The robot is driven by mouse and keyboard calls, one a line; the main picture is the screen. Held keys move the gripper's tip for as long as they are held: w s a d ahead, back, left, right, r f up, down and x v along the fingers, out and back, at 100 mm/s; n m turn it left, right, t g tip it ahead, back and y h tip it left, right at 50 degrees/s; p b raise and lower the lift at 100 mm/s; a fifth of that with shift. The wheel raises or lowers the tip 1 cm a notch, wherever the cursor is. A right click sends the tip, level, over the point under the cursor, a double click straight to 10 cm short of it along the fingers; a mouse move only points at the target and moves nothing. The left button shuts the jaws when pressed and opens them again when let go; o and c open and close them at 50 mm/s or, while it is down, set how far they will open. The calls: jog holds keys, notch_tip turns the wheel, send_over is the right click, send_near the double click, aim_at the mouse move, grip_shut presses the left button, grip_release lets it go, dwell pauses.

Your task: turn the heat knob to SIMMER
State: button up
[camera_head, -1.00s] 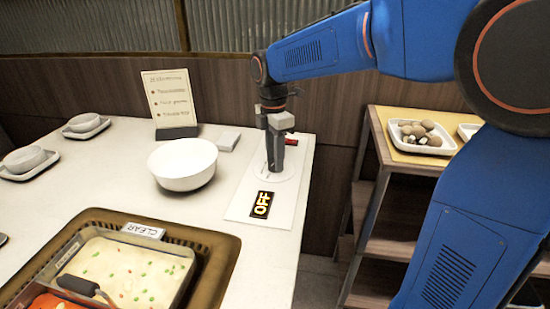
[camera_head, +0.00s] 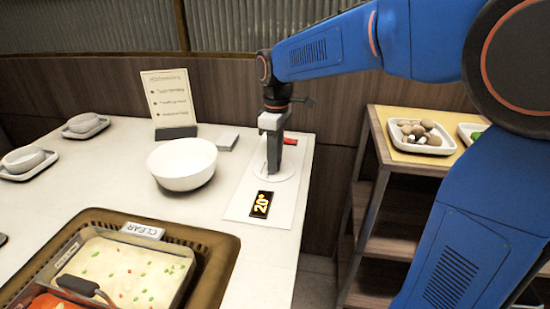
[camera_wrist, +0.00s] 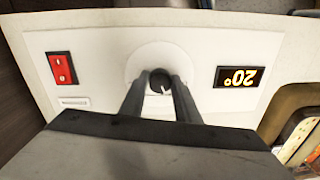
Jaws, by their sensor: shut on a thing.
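The heat knob (camera_wrist: 160,80) is dark with a pale pointer mark and sits on a round pale dial (camera_head: 285,176) on a white control panel (camera_head: 243,203). My gripper (camera_wrist: 160,92) points down over the dial, with its two fingers shut on the knob. In the head view my gripper (camera_head: 273,165) hides most of the knob. No SIMMER marking is readable.
A red switch (camera_wrist: 62,69) is on the panel, opposite the display. A white bowl (camera_head: 182,164) stands left of the panel. A sign (camera_head: 168,97) stands behind it. A sauce well tray (camera_head: 220,250) labelled CLEAR is at front left. A shelf (camera_head: 385,170) with mushrooms stands right.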

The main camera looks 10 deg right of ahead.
aim_at(279, 162)
jog(key=m, duration=0.5)
jog(key=shift+s+a+m+t, duration=0.1)
jog(key=shift+m+t, duration=0.2)
jog(key=shift+m, duration=2.1)
jog(key=o, duration=1)
jog(key=shift+o, duration=0.2)
notch_tip(279, 162, up, 17)
jog(key=d, duration=0.1)
jog(key=shift+r, duration=0.2)
